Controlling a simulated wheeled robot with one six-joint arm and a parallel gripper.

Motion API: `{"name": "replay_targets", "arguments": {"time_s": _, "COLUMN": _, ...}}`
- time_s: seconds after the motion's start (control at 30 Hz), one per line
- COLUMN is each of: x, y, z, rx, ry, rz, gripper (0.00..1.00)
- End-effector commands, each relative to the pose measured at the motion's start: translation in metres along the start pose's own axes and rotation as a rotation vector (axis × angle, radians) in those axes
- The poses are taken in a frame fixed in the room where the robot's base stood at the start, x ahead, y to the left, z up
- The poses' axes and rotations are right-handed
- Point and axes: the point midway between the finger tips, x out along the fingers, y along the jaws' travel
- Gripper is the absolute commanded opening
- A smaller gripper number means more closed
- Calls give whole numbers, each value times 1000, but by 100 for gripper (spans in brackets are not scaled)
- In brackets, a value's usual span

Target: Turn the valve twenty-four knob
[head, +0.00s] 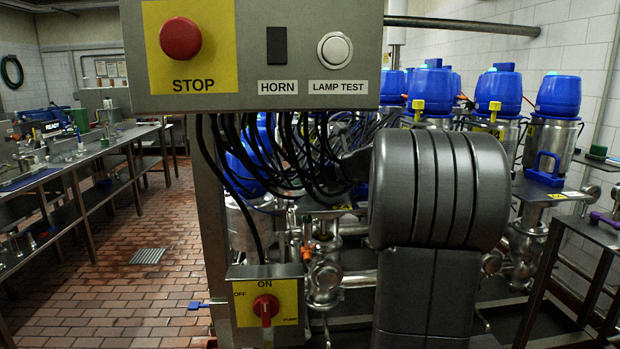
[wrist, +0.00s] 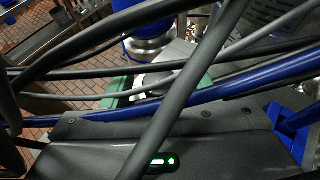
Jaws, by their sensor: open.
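No knob that I can identify as valve twenty-four shows, and no valve number is legible in either view. Many blue-topped steel valves (head: 432,88) stand in rows behind the control box in the head view. In the wrist view, the dark body of my gripper (wrist: 158,92) with a green light fills the bottom. Two green parts, which look like its fingers, stand apart beyond it, partly behind cables. Nothing is seen held between them. A blue valve body (wrist: 148,18) on a steel neck shows beyond. My grey arm hides the middle right of the head view.
Black cables (wrist: 65,73) cross close in front of the wrist camera. A control box (head: 258,98) with a red STOP button hangs ahead. A smaller red-handled switch box (head: 265,305) is below it. Steel benches (head: 75,165) stand left. The brick floor (head: 120,290) there is clear.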

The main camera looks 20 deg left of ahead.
Motion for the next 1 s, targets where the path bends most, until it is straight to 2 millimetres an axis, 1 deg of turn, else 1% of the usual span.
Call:
{"name": "replay_targets", "arguments": {"time_s": 0.17, "x": -31, "y": -1, "z": 0, "rx": 0, "ry": -1, "rz": -5, "gripper": 54}}
{"name": "replay_targets", "arguments": {"time_s": 0.4, "x": -88, "y": -1, "z": 0, "rx": 0, "ry": -1, "rz": -6, "gripper": 54}}
{"name": "replay_targets", "arguments": {"time_s": 0.53, "x": -111, "y": -1, "z": 0, "rx": 0, "ry": 0, "rz": -4, "gripper": 54}}
{"name": "replay_targets", "arguments": {"time_s": 0.6, "x": -120, "y": -1, "z": 0, "rx": 0, "ry": 0, "rz": -3, "gripper": 54}}
{"name": "replay_targets", "arguments": {"time_s": 0.73, "x": -130, "y": 0, "z": 0, "rx": 0, "ry": 0, "rz": -2, "gripper": 54}}
{"name": "replay_targets", "arguments": {"time_s": 1.0, "x": -133, "y": 0, "z": 0, "rx": 0, "ry": 0, "rz": 0, "gripper": 54}}
